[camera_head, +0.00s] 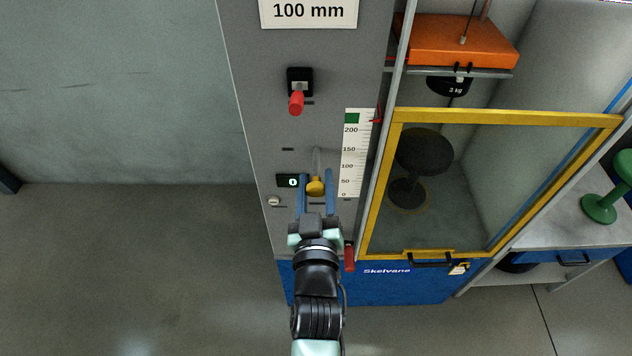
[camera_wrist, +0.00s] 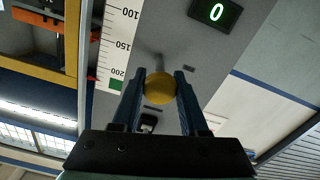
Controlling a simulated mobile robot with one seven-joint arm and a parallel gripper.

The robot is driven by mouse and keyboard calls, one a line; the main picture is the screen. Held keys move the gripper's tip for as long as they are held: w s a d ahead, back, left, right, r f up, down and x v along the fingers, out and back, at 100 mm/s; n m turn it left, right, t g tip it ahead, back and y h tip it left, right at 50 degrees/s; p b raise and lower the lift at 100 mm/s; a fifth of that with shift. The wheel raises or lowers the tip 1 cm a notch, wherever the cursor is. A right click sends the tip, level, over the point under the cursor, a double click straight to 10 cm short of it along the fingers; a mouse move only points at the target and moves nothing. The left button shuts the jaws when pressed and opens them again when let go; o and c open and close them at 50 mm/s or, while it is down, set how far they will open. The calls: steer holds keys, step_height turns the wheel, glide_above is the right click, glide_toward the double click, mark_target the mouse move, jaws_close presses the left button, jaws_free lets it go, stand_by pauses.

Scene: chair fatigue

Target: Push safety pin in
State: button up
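A yellow ball knob (camera_head: 316,187) on a slim grey stem sits on the grey machine column, left of the ruler scale; I cannot tell for sure whether it is the safety pin. My gripper (camera_head: 315,177) faces the column from below, with its two blue fingers apart, one on each side of the knob. In the wrist view, the yellow knob (camera_wrist: 160,88) fills most of the gap near the fingertips. I cannot tell whether the fingers press on it. A red knob (camera_head: 297,103) on a black mount sits higher on the column.
A small display (camera_head: 292,182) reading 0 is left of the knob. The ruler (camera_head: 355,155) is just to its right. A yellow-framed guard door (camera_head: 495,117) stands farther right. A red handle (camera_head: 349,257) is beside my wrist. The floor at left is clear.

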jaws_close()
stand_by(1.0)
